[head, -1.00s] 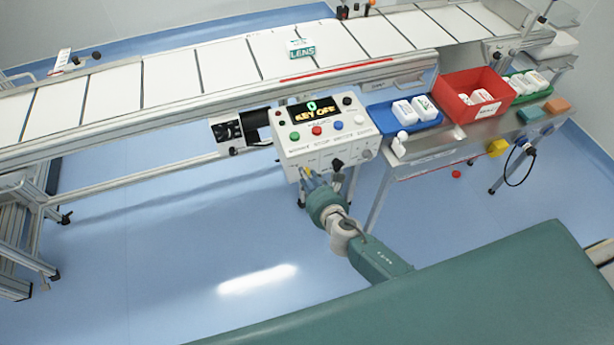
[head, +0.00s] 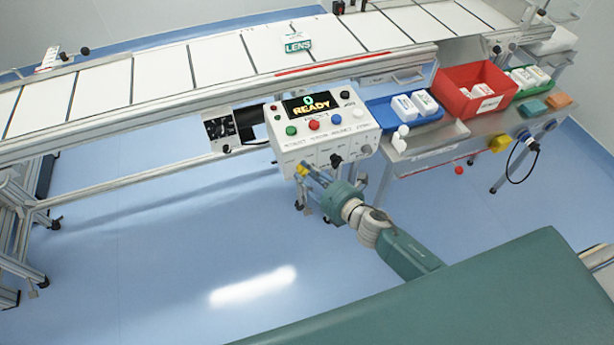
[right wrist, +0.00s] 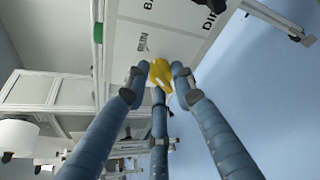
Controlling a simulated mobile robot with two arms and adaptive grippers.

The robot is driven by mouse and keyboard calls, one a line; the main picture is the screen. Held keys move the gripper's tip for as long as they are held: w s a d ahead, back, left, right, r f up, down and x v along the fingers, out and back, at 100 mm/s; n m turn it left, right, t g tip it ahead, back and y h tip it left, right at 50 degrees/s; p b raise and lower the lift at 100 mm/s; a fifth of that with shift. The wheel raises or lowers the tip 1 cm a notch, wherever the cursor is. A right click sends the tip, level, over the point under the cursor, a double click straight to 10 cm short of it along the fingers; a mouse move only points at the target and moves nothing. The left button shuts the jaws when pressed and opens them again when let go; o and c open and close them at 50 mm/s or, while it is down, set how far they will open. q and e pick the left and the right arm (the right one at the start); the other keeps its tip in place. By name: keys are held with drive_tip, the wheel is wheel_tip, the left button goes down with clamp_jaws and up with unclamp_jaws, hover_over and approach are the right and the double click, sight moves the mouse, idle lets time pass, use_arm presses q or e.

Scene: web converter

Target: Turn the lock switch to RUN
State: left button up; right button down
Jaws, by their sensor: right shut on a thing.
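The control box (head: 325,128) hangs at the front of the conveyor, and its screen reads "READY". The yellow lock switch (head: 302,170) is on the lower left of its front face. In the right wrist view the yellow switch (right wrist: 160,72) sits between my fingertips, just below a "RUN" label on the panel. My right gripper (head: 307,172) is shut on the switch; in the right wrist view its blue fingers (right wrist: 158,80) close around it. The exact pointing of the switch is partly hidden by the fingers. My left gripper is not in view.
A black knob (head: 336,161) is right of the switch on the same face. Coloured buttons (head: 313,125) line the box top. A blue tray (head: 405,111) and red bin (head: 474,93) stand on the side table at right. The floor below is clear.

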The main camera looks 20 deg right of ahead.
drive_tip(key=shift+w+d+r, duration=0.25)
drive_tip(key=shift+w+r, duration=0.05)
drive_tip(key=shift+r, duration=0.1)
drive_tip(key=c, duration=1.5)
unclamp_jaws()
drive_tip(key=shift+s+f, duration=0.15)
drive_tip(key=shift+f, duration=0.05)
drive_tip(key=shift+s+f, duration=0.1)
drive_tip(key=v, duration=1.2)
